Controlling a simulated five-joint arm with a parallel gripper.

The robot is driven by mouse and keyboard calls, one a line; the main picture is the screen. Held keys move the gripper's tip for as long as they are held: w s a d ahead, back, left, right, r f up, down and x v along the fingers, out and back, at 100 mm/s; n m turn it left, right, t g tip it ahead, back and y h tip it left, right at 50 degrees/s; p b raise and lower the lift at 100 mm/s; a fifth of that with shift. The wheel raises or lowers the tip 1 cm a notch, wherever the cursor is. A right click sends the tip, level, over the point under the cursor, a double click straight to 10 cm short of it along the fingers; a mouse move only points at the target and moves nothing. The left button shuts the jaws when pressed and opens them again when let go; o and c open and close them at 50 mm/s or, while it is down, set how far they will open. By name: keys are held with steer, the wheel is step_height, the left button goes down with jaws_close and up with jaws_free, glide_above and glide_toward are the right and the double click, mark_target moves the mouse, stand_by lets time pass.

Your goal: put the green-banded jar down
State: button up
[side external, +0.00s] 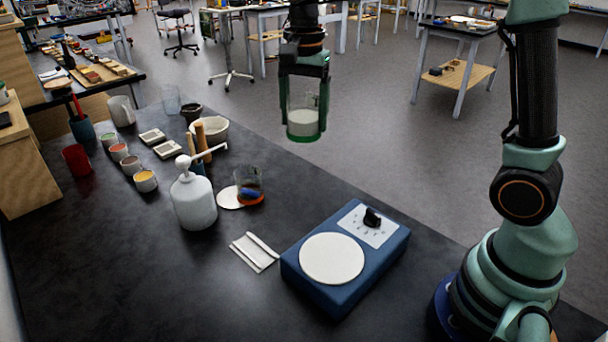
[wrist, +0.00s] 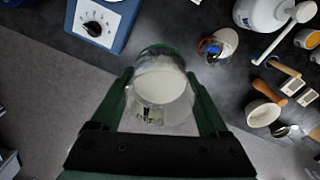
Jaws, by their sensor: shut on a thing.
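My gripper (side external: 303,100) is shut on the green-banded jar (side external: 301,123). The jar is clear glass with a green band round its base and white contents in its lower part. It hangs upright, high in the air near the table's far edge. In the wrist view my gripper (wrist: 165,95) has its green fingers on both sides of the jar (wrist: 161,84), with the white contents showing. Nothing is under the jar at close range.
A blue hotplate (side external: 345,258) with a white round plate and black knob stands on the black table (side external: 120,270). Front-left table is clear.

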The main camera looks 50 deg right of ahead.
mark_target(311, 118)
steer(key=s+a+r, duration=0.2)
steer(key=s+a, duration=0.2)
steer(key=s, duration=0.4)
steer(key=s+a+r, duration=0.3)
steer(key=s+a, duration=0.2)
steer(key=s, duration=0.3)
step_height(311, 118, down, 20)
steer(key=shift+w+d, duration=0.1)
steer(key=shift+w, duration=0.05)
steer(key=o, duration=1.5)
steer(key=shift+f, duration=0.15)
